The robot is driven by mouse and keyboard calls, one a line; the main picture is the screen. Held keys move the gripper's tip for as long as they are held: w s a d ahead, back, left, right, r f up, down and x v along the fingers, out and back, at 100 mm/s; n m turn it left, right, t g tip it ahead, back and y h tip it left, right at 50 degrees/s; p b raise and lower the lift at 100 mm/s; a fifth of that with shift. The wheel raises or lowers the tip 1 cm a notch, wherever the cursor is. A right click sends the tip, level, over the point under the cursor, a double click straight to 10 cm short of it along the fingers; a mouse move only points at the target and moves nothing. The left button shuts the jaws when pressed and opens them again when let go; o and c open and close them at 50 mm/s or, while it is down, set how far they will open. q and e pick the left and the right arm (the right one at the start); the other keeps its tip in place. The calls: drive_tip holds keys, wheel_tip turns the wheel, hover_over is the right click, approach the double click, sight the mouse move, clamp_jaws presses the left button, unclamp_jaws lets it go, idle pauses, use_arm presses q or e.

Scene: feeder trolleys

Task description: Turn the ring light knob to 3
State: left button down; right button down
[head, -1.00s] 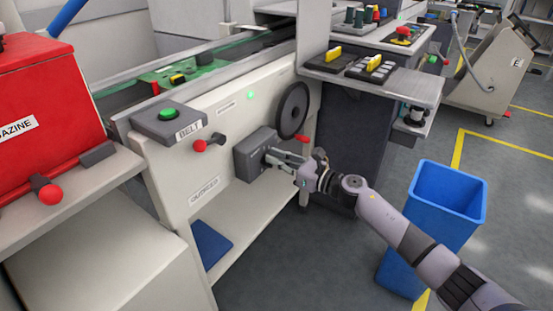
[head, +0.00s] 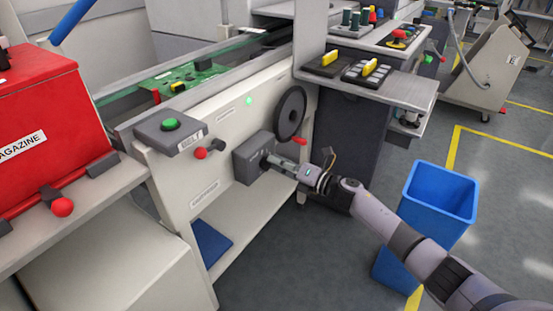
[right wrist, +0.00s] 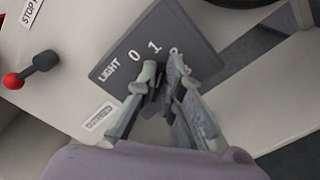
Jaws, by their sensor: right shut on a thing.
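The ring light box (head: 252,158) is a dark grey box on the cream front panel of the machine. In the right wrist view the box (right wrist: 112,70) carries the word LIGHT and the figures 0, 1 and 2, with another figure partly hidden by a finger. My right gripper (head: 270,160) is at the front of the box; in the right wrist view its fingers (right wrist: 160,85) are closed around the knob, which they mostly hide. I cannot read which figure the knob points to. My left gripper is not in view.
A black handwheel (head: 291,112) and a red-knobbed lever (head: 207,151) are close to the box. A green BELT button (head: 170,125) is up left. A red magazine (head: 45,130) stands at the left. A blue bin (head: 440,195) stands on the floor beside my right arm.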

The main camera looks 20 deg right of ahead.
use_arm(q)
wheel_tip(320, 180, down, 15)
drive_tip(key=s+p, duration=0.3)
drive_tip(key=p, duration=0.1)
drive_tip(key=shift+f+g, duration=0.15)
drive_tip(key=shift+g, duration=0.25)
use_arm(e)
drive_tip(key=shift+f+m, duration=0.3)
drive_tip(key=shift+m, duration=1.8)
drive_tip(key=shift+f+m, duration=0.3)
drive_tip(key=shift+m, duration=1.8)
drive_tip(key=shift+f+m, duration=0.3)
drive_tip(key=shift+m, duration=1.8)
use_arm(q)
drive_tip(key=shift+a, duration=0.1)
use_arm(e)
drive_tip(key=c, duration=1.7)
unclamp_jaws()
